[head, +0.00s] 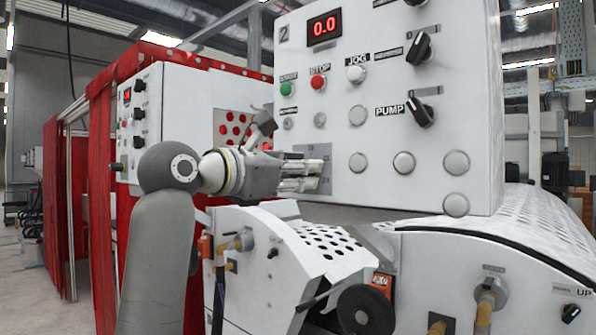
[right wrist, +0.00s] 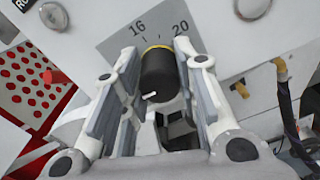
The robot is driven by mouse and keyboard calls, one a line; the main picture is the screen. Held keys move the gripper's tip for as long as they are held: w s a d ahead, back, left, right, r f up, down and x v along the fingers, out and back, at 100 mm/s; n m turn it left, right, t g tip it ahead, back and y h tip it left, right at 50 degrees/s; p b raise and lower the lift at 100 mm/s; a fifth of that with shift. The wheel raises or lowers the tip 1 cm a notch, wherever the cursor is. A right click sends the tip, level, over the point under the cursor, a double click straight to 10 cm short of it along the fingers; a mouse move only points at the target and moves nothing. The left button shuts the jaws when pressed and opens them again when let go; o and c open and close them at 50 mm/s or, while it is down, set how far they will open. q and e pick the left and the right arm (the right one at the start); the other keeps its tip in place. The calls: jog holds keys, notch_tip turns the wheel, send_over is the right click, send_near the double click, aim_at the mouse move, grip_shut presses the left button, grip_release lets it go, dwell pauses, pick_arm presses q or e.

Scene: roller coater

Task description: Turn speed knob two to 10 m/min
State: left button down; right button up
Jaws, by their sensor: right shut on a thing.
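The control panel (head: 440,120) is marked 2, and its red display (head: 324,26) reads 0.0. My right gripper (head: 318,177) is at the panel's lower left, over a grey scale plate (head: 312,152); it hides the knob in the head view. In the right wrist view, the black speed knob (right wrist: 159,72) with a yellow ring sits between the fingers of my right gripper (right wrist: 160,80), which are shut on it. A white mark shows on the knob's near end. The numbers 16 and 20 show on the scale plate (right wrist: 122,42) beyond it. My left gripper is not in view.
Green start (head: 287,89) and red stop (head: 318,82) buttons, a white jog button (head: 356,73) and a black pump switch (head: 419,112) are on the panel. A perforated white cover (head: 325,243) lies below. Another panel (head: 160,120) and red curtains (head: 103,200) stand left.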

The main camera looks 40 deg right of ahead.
jog(key=o, duration=1)
jog(key=s+a, duration=0.1)
jog(key=a, duration=1.1)
